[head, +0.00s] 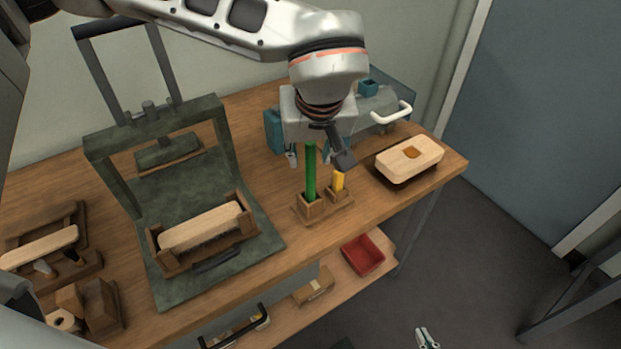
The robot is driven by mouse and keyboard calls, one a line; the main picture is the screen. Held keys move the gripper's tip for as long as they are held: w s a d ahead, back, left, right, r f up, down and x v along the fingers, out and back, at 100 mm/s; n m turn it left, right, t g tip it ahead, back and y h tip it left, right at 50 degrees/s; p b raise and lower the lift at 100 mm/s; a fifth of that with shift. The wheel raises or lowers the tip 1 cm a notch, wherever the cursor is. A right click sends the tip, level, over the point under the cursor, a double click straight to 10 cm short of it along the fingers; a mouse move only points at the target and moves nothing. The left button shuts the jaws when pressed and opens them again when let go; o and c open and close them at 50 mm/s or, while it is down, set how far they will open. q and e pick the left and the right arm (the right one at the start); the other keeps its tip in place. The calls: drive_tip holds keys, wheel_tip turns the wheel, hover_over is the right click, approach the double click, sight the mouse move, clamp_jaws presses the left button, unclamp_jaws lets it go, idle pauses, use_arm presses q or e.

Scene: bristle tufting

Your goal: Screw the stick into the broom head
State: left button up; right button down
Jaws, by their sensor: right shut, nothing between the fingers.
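A green stick (311,175) stands upright in a wooden holder (310,210) on the bench. A short yellow stick (338,181) stands in the holder's other socket. My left gripper (309,157) points down over the green stick, its fingers apart on either side of it; the stick's top is hidden by the gripper. A pale wooden block (410,154), which looks like a broom head, lies in a dark tray at the right, with a brown patch on top. Another pale brush block (202,227) with bristles sits in the press. My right gripper (427,339) is shut and empty at the bottom edge.
A dark green press frame (218,160) stands at the left of the bench. A clear-covered unit with a white handle (391,113) is behind the holder. Wooden racks (92,303) fill the near left. A red bin (362,255) sits on the lower shelf.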

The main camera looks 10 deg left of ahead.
sight(310, 179)
use_arm(q)
drive_tip(key=x, duration=0.4)
drive_tip(key=shift+w+d+f, duration=0.1)
drive_tip(key=shift+w+f, duration=0.1)
drive_tip(key=shift+w, duration=0.15)
clamp_jaws()
